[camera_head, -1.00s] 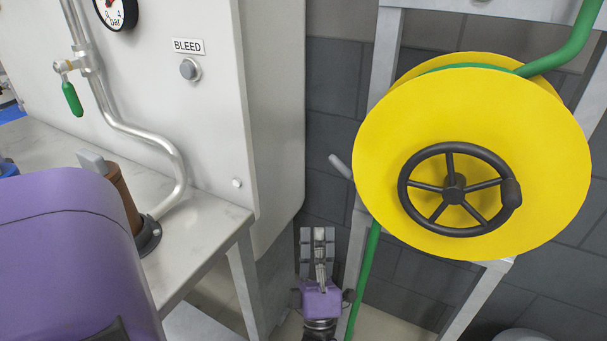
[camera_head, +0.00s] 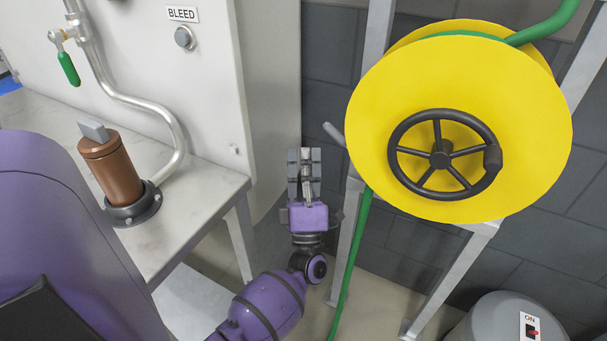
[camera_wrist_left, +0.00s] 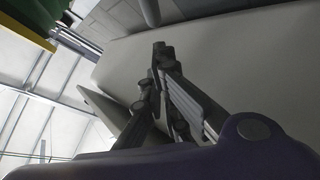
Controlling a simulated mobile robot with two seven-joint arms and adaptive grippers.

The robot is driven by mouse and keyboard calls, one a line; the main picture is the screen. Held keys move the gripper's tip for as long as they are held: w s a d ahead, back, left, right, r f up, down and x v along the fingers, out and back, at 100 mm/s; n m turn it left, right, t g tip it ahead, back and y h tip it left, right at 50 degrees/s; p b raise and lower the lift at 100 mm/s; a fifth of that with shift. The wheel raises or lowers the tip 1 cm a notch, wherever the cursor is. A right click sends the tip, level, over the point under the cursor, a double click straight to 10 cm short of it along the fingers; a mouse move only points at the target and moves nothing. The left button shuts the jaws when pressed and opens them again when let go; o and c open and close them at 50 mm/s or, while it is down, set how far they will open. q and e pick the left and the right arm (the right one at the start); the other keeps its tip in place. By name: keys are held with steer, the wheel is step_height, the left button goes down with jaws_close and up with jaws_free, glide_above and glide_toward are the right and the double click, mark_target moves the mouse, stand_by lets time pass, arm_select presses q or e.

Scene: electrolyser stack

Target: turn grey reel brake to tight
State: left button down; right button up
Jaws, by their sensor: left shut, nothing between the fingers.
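The grey reel brake (camera_head: 333,133) is a short grey lever sticking out up and to the left from the frame at the left edge of the yellow reel (camera_head: 530,130). My left gripper (camera_head: 305,155) points upward, just left of and slightly below the lever in the head view. Its fingers are shut and empty, and I see a gap between them and the lever. In the left wrist view the shut fingers (camera_wrist_left: 162,55) reach up in front of a pale panel. I cannot tell the brake there for certain. My right gripper is out of view.
The reel carries a black spoked handwheel (camera_head: 440,154) and a green hose (camera_head: 352,265) hanging down its left side. A white cabinet with a BLEED button (camera_head: 183,38) and a bench with a brown cylinder (camera_head: 113,175) stand left. A grey drum (camera_head: 490,322) stands lower right.

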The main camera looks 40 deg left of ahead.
mark_target(341, 141)
arm_select(q)
steer(key=w, duration=0.2)
steer(key=w+r, duration=0.1)
steer(key=shift+d+r, duration=0.1)
steer(key=shift+d, duration=0.25)
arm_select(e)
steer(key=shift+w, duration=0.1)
arm_select(q)
steer(key=shift+r+m, duration=0.1)
steer(key=shift+m, duration=0.2)
